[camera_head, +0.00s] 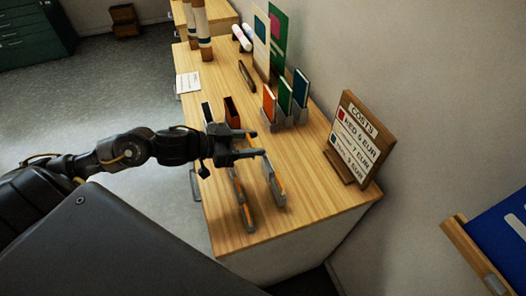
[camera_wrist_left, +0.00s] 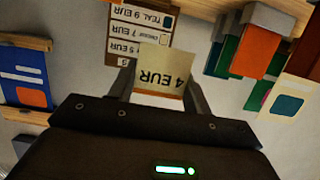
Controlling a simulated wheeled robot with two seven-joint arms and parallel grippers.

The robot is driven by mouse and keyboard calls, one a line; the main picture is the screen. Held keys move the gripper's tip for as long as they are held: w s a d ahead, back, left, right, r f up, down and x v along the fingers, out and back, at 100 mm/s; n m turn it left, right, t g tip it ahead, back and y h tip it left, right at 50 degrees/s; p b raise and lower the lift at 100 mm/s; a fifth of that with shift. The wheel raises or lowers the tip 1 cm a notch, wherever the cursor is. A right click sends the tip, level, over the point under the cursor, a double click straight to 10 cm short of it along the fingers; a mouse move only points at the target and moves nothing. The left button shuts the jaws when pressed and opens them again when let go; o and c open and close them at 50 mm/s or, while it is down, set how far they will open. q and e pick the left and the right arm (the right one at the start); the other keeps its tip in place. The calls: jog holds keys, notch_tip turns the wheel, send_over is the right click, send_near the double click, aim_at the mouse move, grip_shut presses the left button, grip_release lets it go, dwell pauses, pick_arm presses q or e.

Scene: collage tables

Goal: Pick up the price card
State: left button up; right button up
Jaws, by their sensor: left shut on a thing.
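The price card (camera_wrist_left: 158,66), a cream card with "4 EUR" on it, is held between the fingers of my left gripper (camera_wrist_left: 160,92) in the left wrist view. It appears upside down there. In the head view my left gripper (camera_head: 257,143) is over the wooden table, left of the costs sign, shut on the card. The card itself cannot be made out in the head view. My right gripper is not in view.
A wooden costs sign (camera_head: 341,153) stands at the table's right edge. Upright books (camera_head: 285,97) stand behind the gripper. A white sheet (camera_head: 187,83) lies at the left edge. The front right tabletop (camera_head: 315,203) is clear.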

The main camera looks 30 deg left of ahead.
aim_at(249, 142)
pick_arm(q)
jog(key=v, duration=0.3)
jog(key=shift+s+a+r+b, duration=0.2)
jog(key=shift+s+b, duration=0.05)
jog(key=shift+b, duration=0.15)
jog(key=shift+s+a+r, duration=0.35)
jog(key=shift+s, duration=0.15)
jog(key=shift+s+a+r, duration=0.2)
jog(key=shift+a, duration=0.05)
jog(key=shift+r+p+v, duration=0.15)
jog(key=shift+p+v, duration=0.4)
jog(key=shift+v, duration=0.45)
jog(key=shift+r+p+v, duration=0.2)
jog(key=shift+p+v, duration=0.35)
jog(key=shift+v, duration=0.45)
jog(key=shift+w, duration=0.1)
